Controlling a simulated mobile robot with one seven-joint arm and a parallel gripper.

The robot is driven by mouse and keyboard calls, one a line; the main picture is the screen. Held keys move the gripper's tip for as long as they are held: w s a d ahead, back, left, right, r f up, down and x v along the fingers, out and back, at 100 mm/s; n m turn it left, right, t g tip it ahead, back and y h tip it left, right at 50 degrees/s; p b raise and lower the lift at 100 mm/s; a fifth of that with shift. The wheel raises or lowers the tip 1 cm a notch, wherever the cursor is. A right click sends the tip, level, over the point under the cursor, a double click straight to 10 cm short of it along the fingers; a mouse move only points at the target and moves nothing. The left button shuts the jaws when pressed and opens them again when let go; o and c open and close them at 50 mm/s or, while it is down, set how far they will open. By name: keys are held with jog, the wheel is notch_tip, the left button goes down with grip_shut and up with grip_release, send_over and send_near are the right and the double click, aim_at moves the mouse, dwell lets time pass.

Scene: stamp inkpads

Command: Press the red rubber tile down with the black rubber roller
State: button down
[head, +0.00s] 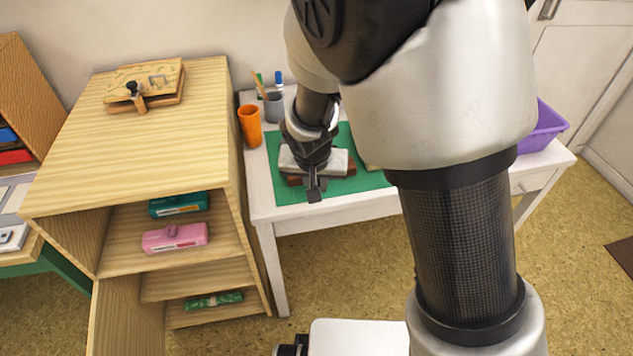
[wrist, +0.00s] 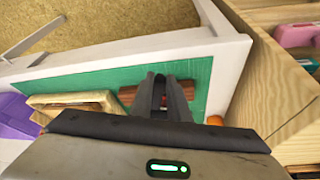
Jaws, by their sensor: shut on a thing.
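My gripper (head: 315,190) is low over the green mat on the white desk. In the wrist view its dark fingers (wrist: 163,90) are close together, with a small patch of the red rubber tile (wrist: 163,103) showing between them. Most of the tile is hidden by the fingers. A red-brown wooden block (wrist: 127,96) lies on the mat under the fingers; it also shows below my gripper in the head view (head: 350,169). I cannot tell whether the tile touches it. The black rubber roller (head: 133,88), with a wooden handle, appears to lie on the board atop the cabinet.
The wooden cabinet (head: 205,110) stands left of the desk, with teal (head: 180,204) and pink (head: 175,238) cases on its shelf. An orange cup (head: 250,126) and a grey pen cup (head: 273,107) stand at the desk's back left. A purple bin (head: 541,130) stands at right.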

jog(key=shift+s+f+b, duration=0.1)
jog(key=shift+f+b, duration=0.4)
jog(key=shift+f, duration=0.05)
dwell(1.4)
jog(key=shift+r, duration=0.1)
notch_tip(320, 180, up, 7)
jog(key=p, duration=0.4)
jog(key=shift+p, duration=0.4)
dwell(0.6)
